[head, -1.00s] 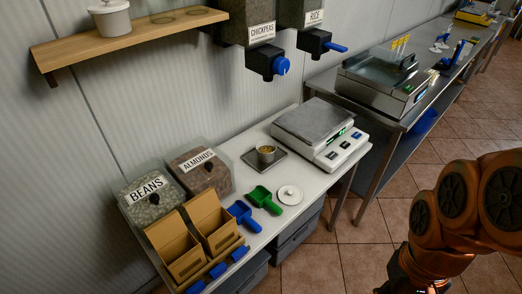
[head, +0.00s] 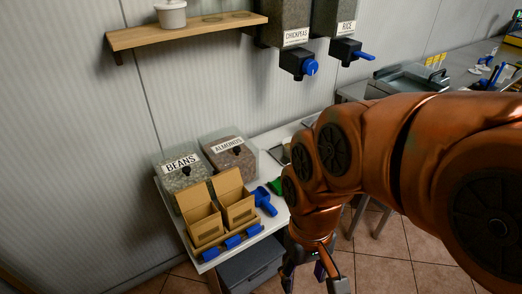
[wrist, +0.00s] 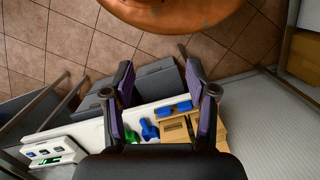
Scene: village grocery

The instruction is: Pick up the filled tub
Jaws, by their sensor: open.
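The filled tub is hidden behind my arm in the head view, and I cannot make it out in the wrist view. In the earlier head frame it is a small metal tub with yellowish contents, on a dark square tray beside the scale. My gripper (head: 316,279) is open and empty, in front of the white counter (head: 203,258) and pointing down. In the wrist view, the two purple-lined fingers (wrist: 160,80) are spread apart, with nothing between them but the view of the counter edge and grey crates.
Boxes labelled BEANS (head: 182,171) and ALMONDS (head: 230,155) stand at the back of the counter. In front are brown open boxes (head: 203,222), a blue scoop (head: 265,201) and a green scoop (wrist: 131,136). The scale (wrist: 52,154) shows at the wrist view's lower left. Dispensers (head: 297,38) hang above.

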